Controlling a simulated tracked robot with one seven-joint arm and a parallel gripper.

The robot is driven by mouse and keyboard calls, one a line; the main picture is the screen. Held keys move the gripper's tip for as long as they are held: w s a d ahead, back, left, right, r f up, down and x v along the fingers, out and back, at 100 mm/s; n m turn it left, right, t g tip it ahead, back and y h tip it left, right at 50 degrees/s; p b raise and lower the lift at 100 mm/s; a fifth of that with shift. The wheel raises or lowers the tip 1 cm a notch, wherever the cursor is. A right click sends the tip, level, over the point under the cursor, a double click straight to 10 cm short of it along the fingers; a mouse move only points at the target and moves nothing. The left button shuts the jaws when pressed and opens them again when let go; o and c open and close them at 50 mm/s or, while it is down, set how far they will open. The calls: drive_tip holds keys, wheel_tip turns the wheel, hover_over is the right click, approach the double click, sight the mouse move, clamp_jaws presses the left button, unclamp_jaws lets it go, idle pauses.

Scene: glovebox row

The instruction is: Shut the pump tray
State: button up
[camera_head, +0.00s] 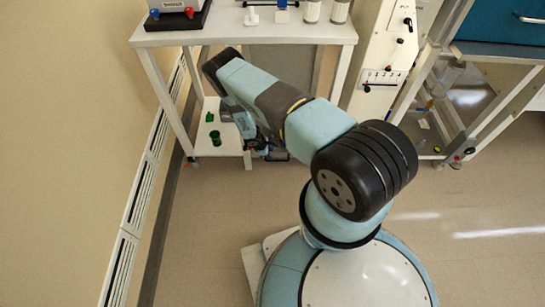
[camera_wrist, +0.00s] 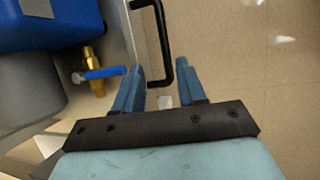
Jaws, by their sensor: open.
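In the wrist view, the pump tray (camera_wrist: 121,32) shows as a pale panel edge with a black bar handle (camera_wrist: 164,40) standing out from it. A blue pump body (camera_wrist: 50,22) and a grey cylinder (camera_wrist: 28,95) sit behind that edge. A brass valve with a blue lever (camera_wrist: 100,73) is close to my left finger. My gripper (camera_wrist: 160,66) is open, and the handle's near end lies between its fingers in the picture. I cannot tell whether they touch. In the head view my gripper (camera_head: 265,147) is small beside the white bench's lower shelf, and my arm hides the tray.
The white bench (camera_head: 270,33) stands ahead, with green containers (camera_head: 215,137) on its lower shelf (camera_head: 205,148). A wall with a long vent (camera_head: 152,150) runs along the left. A white panelled cabinet (camera_head: 383,60) and a frame stand at right. The floor (camera_head: 215,215) is clear.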

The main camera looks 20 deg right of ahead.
drive_tip(key=v, duration=0.6)
drive_tip(key=shift+w+r, duration=0.15)
drive_tip(key=shift+r, duration=0.25)
drive_tip(key=shift+a, duration=0.2)
